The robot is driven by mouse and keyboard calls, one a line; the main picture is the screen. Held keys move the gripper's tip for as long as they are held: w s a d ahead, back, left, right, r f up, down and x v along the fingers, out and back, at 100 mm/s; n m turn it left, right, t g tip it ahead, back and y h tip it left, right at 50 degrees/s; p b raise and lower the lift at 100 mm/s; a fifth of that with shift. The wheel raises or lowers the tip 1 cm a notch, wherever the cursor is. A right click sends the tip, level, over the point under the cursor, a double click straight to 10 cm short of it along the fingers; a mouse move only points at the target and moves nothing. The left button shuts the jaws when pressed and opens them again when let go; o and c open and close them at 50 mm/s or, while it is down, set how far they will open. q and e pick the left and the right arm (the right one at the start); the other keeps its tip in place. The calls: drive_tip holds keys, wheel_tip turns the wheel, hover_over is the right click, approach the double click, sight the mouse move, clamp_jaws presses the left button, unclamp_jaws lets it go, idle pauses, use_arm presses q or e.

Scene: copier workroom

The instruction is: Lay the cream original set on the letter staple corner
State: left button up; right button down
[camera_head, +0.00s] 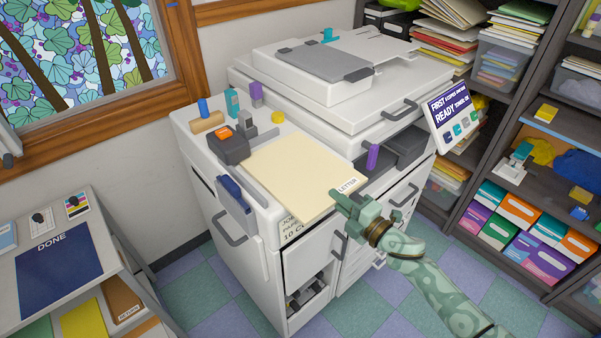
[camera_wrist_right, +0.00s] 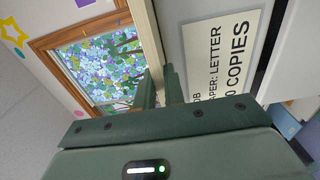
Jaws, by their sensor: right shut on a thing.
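The cream original set (camera_head: 298,172) is a flat cream stack over the copier's left work top. Its near corner juts past the front edge. My right gripper (camera_head: 346,203) is shut on the set's near right edge, beside the LETTER label (camera_head: 348,185). In the right wrist view the fingers (camera_wrist_right: 160,88) close on the thin cream edge (camera_wrist_right: 146,35). A dark stapler-like unit (camera_head: 229,147) with an orange top stands at the set's left corner. The surface under the set is hidden, so I cannot tell whether it lies flat there. My left gripper is not in view.
The copier lid (camera_head: 330,60) rises behind the set. A purple handle (camera_head: 372,156) stands close to its right. A job card (camera_wrist_right: 226,58) hangs on the copier's front. A table with a blue DONE mat (camera_head: 55,268) is at left. Loaded shelves (camera_head: 555,128) stand at right.

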sight(319, 199)
drive_tip(key=shift+a+r, duration=0.1)
idle(0.3)
drive_tip(key=shift+s+a+p, duration=0.4)
drive_tip(key=shift+s+a, duration=0.45)
drive_tip(key=shift+a, duration=0.2)
drive_tip(key=shift+a, duration=0.1)
drive_tip(key=shift+b+x, duration=0.55)
drive_tip(key=shift+x, duration=1)
drive_tip(key=c, duration=1.4)
unclamp_jaws()
drive_tip(key=shift+s, duration=0.1)
drive_tip(key=shift+a, duration=0.1)
